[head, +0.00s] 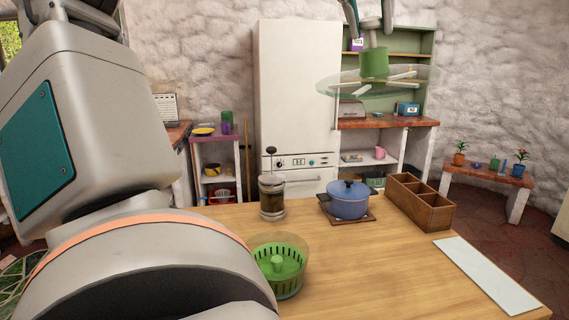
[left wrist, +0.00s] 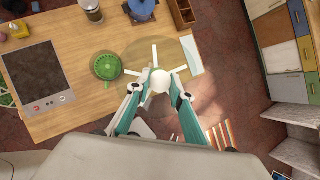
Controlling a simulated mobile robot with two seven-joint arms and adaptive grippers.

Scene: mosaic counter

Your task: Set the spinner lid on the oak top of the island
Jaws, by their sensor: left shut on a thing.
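The spinner lid, a clear disc with pale spokes and a green knob (head: 374,63), hangs in the air at the upper right of the head view. My left gripper (head: 370,26) comes down from above and is shut on its knob. In the left wrist view, the lid (left wrist: 152,52) is below the gripper (left wrist: 160,83) and overlaps the island's edge in the picture, right of the green bowl. The oak top (head: 370,268) lies lower, with a bare stretch in its middle. My right gripper is in neither view.
On the island stand a green spinner bowl (head: 283,278), a glass press (head: 271,196), a blue pot (head: 348,198) on a trivet, a wooden divided box (head: 434,213) and a pale flat board (head: 487,274). The left wrist view also shows a dark hob (left wrist: 30,75).

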